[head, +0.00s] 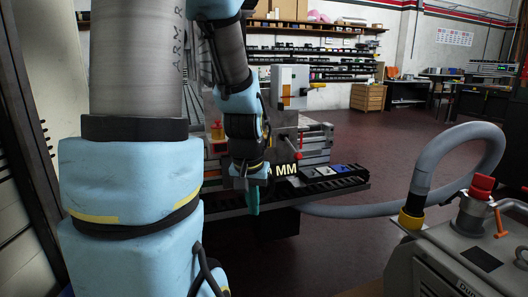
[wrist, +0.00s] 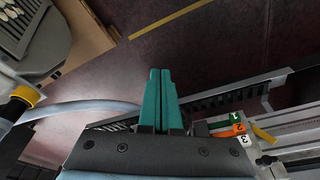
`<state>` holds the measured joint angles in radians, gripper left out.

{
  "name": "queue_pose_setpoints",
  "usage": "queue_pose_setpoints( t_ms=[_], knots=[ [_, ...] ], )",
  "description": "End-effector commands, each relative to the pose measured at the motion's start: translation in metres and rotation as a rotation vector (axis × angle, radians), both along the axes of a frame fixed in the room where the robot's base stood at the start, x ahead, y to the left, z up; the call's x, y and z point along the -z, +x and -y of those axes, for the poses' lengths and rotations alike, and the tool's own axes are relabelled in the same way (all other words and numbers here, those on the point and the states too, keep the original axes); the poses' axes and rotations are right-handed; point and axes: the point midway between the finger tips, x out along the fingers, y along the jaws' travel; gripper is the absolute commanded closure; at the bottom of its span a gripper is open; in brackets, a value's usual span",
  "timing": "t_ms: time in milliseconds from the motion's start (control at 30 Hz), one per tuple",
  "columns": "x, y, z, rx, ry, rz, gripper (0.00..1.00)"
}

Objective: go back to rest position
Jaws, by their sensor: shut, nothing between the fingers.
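My gripper (wrist: 159,78) has two teal fingers, which lie together with nothing between them in the wrist view. In the head view my gripper (head: 253,202) hangs at the end of the blue and grey arm, pointing down. It is just in front of the black rail (head: 325,186) of the vacuum grid table. The large arm links cover the left part of the head view and hide some of the table.
A vacuum pump (head: 470,240) with a red knob stands at the lower right, and a thick grey hose (head: 455,136) loops from it. Numbered coloured tags (wrist: 238,129) sit by the table in the wrist view. Open dark red floor (head: 370,140) lies right of the table.

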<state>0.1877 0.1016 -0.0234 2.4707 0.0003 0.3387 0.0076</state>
Motion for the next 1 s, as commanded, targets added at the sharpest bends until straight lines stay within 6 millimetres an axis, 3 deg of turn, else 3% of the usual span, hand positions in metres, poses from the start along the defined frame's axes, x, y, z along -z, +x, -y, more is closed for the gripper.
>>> queue_pose_setpoints(
  t_ms=[200,567,833,1000],
  knots=[
    [0.01,-0.053,-0.045,-0.13,0.011,-0.095,1.0],
    [-0.058,-0.049,-0.042,-0.119,0.012,-0.092,1.0],
    [-0.128,-0.049,-0.042,-0.119,0.012,-0.092,1.0],
    [-0.151,-0.049,-0.042,-0.118,0.012,-0.092,1.0]
  ],
)
